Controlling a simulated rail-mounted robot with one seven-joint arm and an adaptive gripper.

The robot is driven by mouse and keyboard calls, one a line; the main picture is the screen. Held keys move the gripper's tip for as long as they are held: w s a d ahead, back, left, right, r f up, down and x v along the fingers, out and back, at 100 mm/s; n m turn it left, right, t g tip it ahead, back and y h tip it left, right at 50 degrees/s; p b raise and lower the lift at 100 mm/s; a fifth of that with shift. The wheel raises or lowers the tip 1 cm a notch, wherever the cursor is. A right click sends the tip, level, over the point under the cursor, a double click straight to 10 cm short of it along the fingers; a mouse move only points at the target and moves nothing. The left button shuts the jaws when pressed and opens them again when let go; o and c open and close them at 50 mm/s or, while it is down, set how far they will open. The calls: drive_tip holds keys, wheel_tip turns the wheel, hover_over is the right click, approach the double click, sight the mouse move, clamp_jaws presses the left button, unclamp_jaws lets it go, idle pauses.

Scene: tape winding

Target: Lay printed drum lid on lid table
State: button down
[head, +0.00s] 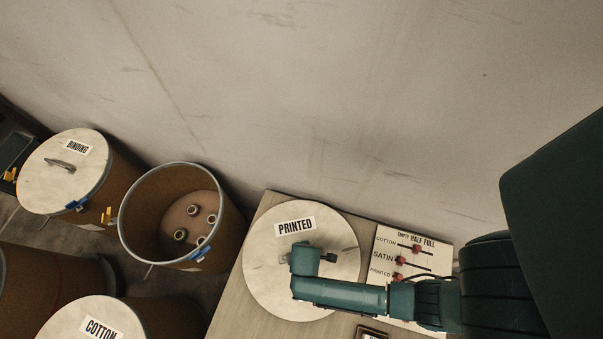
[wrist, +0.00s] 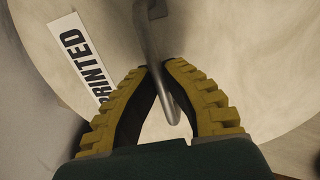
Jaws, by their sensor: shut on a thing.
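The printed drum lid (head: 265,275) is a pale round disc with a PRINTED label, over the wooden lid table (head: 228,312) in the head view. It reaches slightly past the table's left edge. Whether it rests on the table or hangs just above cannot be told. My gripper (wrist: 160,72) is shut on the lid's metal handle (wrist: 158,45) in the wrist view, with yellow ribbed fingers on both sides of the bar. In the head view my wrist hides the handle and fingertips.
An open drum (head: 165,195) with several small rolls inside stands left of the table. Drums with BINDING (head: 50,185) and COTTON (head: 75,322) lids stand further left. A board with red sliders (head: 428,258) lies on the table right of the lid. A wall rises behind.

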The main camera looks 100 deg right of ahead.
drive_tip(key=c, duration=1.2)
unclamp_jaws()
drive_tip(key=shift+o, duration=0.2)
wheel_tip(320, 180, up, 12)
drive_tip(key=a, duration=0.2)
drive_tip(key=shift+a, duration=0.2)
drive_tip(key=shift+f, duration=0.1)
